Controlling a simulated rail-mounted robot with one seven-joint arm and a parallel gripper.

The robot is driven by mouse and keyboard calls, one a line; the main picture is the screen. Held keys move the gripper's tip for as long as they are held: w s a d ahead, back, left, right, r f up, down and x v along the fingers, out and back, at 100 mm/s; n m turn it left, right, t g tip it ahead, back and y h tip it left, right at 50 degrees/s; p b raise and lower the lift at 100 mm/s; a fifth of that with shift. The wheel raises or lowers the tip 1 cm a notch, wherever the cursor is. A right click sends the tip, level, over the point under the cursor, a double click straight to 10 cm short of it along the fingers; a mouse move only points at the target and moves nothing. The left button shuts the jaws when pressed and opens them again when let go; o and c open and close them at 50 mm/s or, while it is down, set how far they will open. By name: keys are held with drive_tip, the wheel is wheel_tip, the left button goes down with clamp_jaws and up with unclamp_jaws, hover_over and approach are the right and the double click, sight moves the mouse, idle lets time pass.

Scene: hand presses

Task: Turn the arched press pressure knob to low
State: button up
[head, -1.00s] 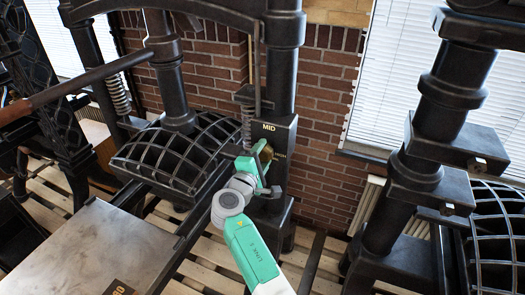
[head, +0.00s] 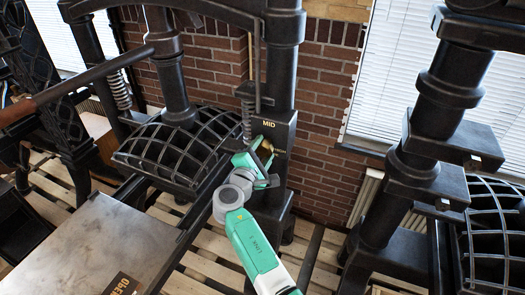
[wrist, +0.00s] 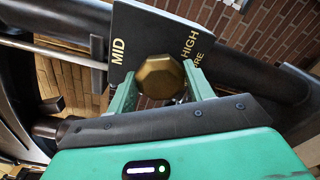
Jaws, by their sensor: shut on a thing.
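The pressure knob (wrist: 160,76) is brass and many-sided, on a black plate (wrist: 150,30) lettered MID and HIGH. In the wrist view it sits between the two green fingers of my gripper (wrist: 161,88), which is shut on it. No pointer mark shows clearly on the knob, so I cannot tell its setting. In the head view the plate (head: 272,127) is on the arched press's right column (head: 284,70), with MID near its top. There my gripper (head: 266,152) reaches the plate from below and partly covers the knob. No LOW lettering is visible.
The arched press's ribbed dark basket (head: 178,150) is left of my gripper, with a flat metal plate (head: 100,250) in front. Another press's thick column (head: 410,180) stands to the right. A brick wall (head: 322,90) is behind, and slatted pallets (head: 215,250) lie below.

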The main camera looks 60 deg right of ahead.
drive_tip(key=o, duration=0.9)
drive_tip(key=shift+o, duration=0.2)
drive_tip(key=shift+a, duration=0.1)
drive_tip(key=a, duration=0.7)
drive_tip(key=shift+s+a, duration=0.3)
drive_tip(key=shift+s, duration=0.05)
